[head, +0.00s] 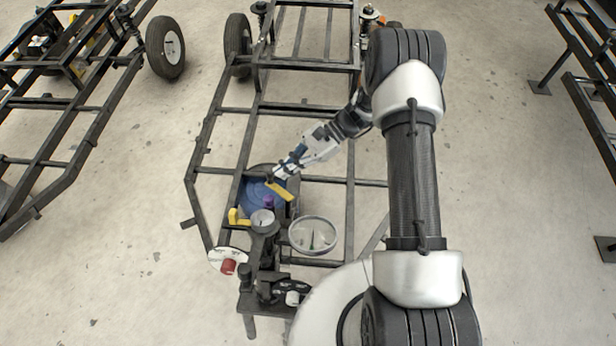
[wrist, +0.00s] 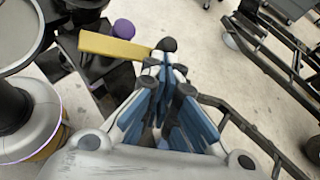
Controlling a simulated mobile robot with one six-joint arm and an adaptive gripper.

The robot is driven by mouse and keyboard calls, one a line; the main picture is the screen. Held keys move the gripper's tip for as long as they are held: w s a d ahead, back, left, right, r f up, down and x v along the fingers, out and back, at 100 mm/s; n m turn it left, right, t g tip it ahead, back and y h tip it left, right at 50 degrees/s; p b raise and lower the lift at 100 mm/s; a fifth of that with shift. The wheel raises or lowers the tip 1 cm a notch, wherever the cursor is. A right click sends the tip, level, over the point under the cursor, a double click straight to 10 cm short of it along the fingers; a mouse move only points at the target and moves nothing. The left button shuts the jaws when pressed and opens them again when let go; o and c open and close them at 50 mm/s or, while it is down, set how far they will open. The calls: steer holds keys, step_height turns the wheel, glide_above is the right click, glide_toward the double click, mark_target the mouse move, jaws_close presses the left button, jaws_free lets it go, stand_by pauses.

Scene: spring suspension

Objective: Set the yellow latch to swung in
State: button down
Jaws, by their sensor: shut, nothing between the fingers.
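The yellow latch (head: 280,191) is a flat yellow bar on the dark fixture in the head view. It runs diagonally, with a dark knob at its upper left end. In the wrist view the yellow latch (wrist: 112,48) extends leftward from a black knob (wrist: 167,44). My gripper (head: 284,172) is shut and empty, with its blue-padded fingers close to the knob end. In the wrist view the fingertips of my gripper (wrist: 163,64) appear just below the knob; I cannot tell whether they touch it.
A purple knob (head: 268,201) sits beside the latch. A second yellow piece (head: 238,217), a dial gauge (head: 262,219), a round clear-faced dish (head: 313,235) and a red knob (head: 228,267) crowd the fixture. Black frame rails (head: 200,153) surround it; open floor lies left.

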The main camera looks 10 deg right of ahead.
mark_target(270, 172)
steer(key=shift+s+a+r+n+g+p, duration=0.2)
steer(key=shift+a+n+g, duration=0.15)
steer(key=shift+a, duration=0.45)
steer(key=shift+s+a+r+n+g+p, duration=0.1)
steer(key=shift+s+a+r+n+g, duration=0.15)
steer(key=shift+a, duration=0.55)
steer(key=shift+s+a+r+n+g+p, duration=0.15)
steer(key=shift+a+n+g, duration=0.2)
steer(key=shift+a, duration=0.55)
steer(key=v, duration=1.2)
steer(key=shift+r, duration=0.15)
